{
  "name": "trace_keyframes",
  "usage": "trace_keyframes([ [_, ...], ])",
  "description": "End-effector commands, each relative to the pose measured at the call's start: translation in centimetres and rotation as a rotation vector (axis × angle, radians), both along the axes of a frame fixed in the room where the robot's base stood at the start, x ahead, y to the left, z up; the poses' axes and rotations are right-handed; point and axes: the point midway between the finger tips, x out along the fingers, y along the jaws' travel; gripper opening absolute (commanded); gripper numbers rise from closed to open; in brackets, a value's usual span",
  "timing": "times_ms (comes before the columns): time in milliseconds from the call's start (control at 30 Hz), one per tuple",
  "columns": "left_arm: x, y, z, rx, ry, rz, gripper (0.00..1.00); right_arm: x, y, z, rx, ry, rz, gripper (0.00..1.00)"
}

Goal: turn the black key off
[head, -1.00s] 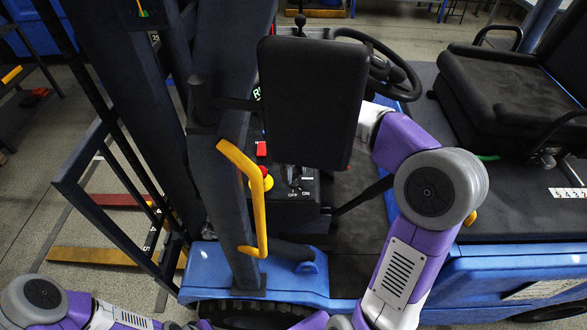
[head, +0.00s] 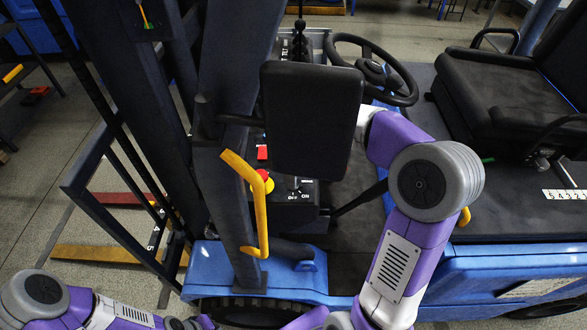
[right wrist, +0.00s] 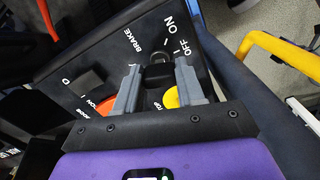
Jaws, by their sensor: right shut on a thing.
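The black key (right wrist: 157,72) sits on a dark control panel with white ON and OFF labels in the right wrist view. My right gripper (right wrist: 158,68) has its two grey fingers on either side of the key, shut on it. The fingers hide part of the key, and its exact angle is hard to read. In the head view, the ON/OFF spot (head: 298,190) shows small below a black padded plate, which hides most of my right gripper. My left arm shows at the bottom left, but its gripper is out of view.
A yellow handle (head: 261,205) and the black plate (head: 312,120) stand near the panel. A steering wheel (head: 372,65) and seat (head: 505,95) are behind.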

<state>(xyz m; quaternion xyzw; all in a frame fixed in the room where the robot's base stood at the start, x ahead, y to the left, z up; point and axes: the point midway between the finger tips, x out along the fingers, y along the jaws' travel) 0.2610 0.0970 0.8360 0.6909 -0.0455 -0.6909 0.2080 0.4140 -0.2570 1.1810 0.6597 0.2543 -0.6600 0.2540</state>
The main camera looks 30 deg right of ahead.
Motion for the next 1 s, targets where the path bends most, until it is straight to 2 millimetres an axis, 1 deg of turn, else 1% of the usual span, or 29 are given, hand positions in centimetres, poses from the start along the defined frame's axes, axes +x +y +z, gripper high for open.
trace_keyframes([
  [33, 0.0, 0.0, 0.5, 0.0, 0.0, 0.0, 0.0, 0.0, 0.1, 0.3, 0.0, 0.0, 0.038, 0.08],
  [100, 0.0, 0.0, 0.8, 0.0, 0.0, 0.0, 0.0, 0.0, 0.0, 0.3, 0.0, 0.0, 0.09, 0.08],
  [400, 0.0, 0.0, 1.7, 0.0, 0.0, 0.0, 0.0, 0.0, 0.0, 0.2, -0.001, -0.001, 0.246, 0.08],
  [633, 0.0, 0.0, 1.9, 0.0, 0.0, 0.0, 0.0, 0.0, 0.0, 0.1, -0.001, -0.002, 0.295, 0.08],
  [1000, 0.0, 0.0, 1.9, 0.0, 0.0, 0.0, 0.0, 0.1, 0.0, 0.1, -0.001, -0.002, 0.304, 0.08],
])
